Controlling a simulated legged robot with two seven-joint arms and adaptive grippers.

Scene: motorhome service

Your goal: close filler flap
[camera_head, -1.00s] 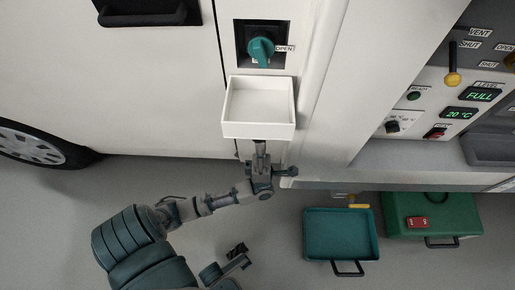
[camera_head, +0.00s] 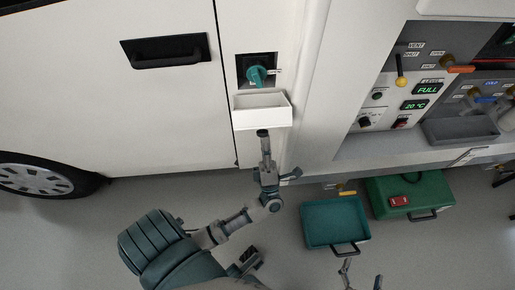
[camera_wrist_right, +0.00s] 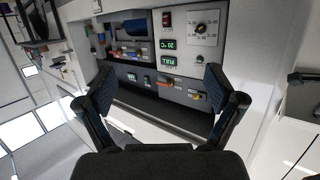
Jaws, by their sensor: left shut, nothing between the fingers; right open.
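The white filler flap (camera_head: 262,112) stands tilted out from the motorhome's side, below the dark square filler recess. A teal knob (camera_head: 257,76) sits in that recess, with a small label beside it that is too small to read now. My left gripper (camera_head: 263,135) is shut and empty, its tip just below the flap's lower edge; I cannot tell whether it touches. My right gripper (camera_head: 361,280) shows at the bottom of the head view, near the teal tray. In the right wrist view its fingers (camera_wrist_right: 159,98) are wide apart with nothing between them.
A teal tray (camera_head: 308,242) and a green case (camera_head: 437,190) with a red item stand on the floor at right. A control panel (camera_head: 404,100) with a yellow-knobbed lever fills the upper right. A wheel (camera_head: 40,178) is at left.

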